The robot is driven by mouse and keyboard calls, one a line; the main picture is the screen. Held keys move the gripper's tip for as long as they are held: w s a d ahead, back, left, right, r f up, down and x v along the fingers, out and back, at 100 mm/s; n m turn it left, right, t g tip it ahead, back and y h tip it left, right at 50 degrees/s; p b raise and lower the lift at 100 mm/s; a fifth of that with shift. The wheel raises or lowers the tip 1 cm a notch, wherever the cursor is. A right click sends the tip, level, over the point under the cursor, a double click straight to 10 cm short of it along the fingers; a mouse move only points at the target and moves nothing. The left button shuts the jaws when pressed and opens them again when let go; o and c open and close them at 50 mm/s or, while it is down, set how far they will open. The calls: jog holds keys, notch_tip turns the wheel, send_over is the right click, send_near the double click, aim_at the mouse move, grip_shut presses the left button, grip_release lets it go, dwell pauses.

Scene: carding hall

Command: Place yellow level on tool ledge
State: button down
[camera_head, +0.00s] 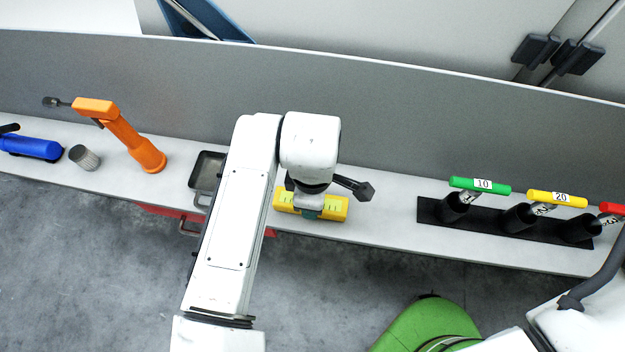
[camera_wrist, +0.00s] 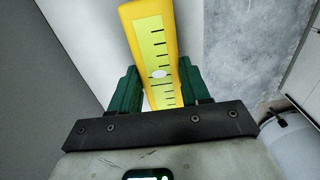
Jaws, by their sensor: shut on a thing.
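The yellow level (camera_head: 334,208) is at the grey ledge (camera_head: 385,228) in the head view, below my wrist. It also shows in the wrist view (camera_wrist: 152,45), with a ruler scale and a white oval spot on its face. My gripper (camera_wrist: 155,88) is shut on the level, with a green finger on either side of it. In the head view my gripper (camera_head: 309,212) is mostly hidden by my wrist. Whether the level touches the ledge cannot be told.
A dark tray (camera_head: 207,171) lies left of the level. A black rack (camera_head: 428,212) with green, yellow and red T-handles is on the right. A grey wall (camera_head: 400,130) runs behind the ledge.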

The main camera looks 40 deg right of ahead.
jog(key=shift+f, duration=0.15)
jog(key=c, duration=0.5)
grip_release()
notch_tip(320, 180, up, 12)
jog(key=shift+r, duration=0.2)
